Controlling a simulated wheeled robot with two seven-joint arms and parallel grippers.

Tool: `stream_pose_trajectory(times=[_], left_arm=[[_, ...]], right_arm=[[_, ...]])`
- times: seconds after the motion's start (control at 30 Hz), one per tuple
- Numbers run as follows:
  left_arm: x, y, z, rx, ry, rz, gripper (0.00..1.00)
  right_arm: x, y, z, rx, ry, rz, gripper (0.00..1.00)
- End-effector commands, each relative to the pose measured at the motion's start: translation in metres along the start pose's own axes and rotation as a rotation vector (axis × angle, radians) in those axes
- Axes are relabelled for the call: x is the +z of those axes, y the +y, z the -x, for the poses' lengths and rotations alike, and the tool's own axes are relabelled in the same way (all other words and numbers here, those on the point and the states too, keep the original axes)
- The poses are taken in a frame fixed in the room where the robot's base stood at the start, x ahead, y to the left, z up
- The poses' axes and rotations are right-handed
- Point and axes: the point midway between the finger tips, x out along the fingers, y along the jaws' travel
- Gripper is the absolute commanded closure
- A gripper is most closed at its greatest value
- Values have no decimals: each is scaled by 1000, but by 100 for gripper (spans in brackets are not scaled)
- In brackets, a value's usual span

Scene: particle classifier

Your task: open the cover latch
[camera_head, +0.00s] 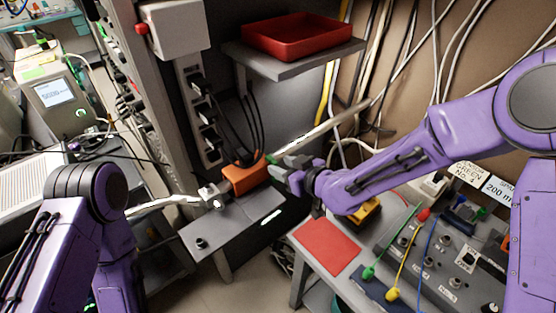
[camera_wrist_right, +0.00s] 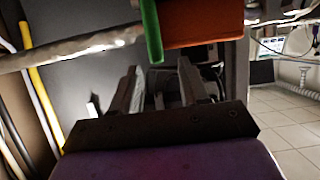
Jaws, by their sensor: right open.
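An orange cover (camera_head: 243,178) sits around a pipe above a small grey table in the head view. A small green piece, seemingly the latch (camera_head: 273,159), is at its right end. My right gripper (camera_head: 281,168) is right beside that end. In the right wrist view, the green latch (camera_wrist_right: 151,30) hangs at the left edge of the orange cover (camera_wrist_right: 205,25). My open right gripper (camera_wrist_right: 158,78) points toward it, with its fingertips just below the latch. Nothing shows between the fingers, and I cannot tell whether they touch it. My left arm shows, but its gripper does not.
The wrapped pipe (camera_head: 322,128) runs up to the right from the cover. A shelf (camera_head: 300,66) with a red tray (camera_head: 298,37) is above. Black cables hang behind. A grey table (camera_head: 240,229) is below. A bench with a red mat (camera_head: 326,246) and wired equipment is at right.

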Motion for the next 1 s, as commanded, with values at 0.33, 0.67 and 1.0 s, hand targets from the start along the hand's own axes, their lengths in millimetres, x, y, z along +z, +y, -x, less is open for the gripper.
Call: stream_pose_trajectory(times=[0.33,0.67,1.0], left_arm=[[-3,0,5,1,1,0,48],[-3,0,5,1,1,0,48],[5,2,-13,1,1,0,48]], right_arm=[[0,-2,-28,-3,0,0,55],[0,-2,-28,-4,0,0,100],[8,-1,-27,-3,44,0,100]])
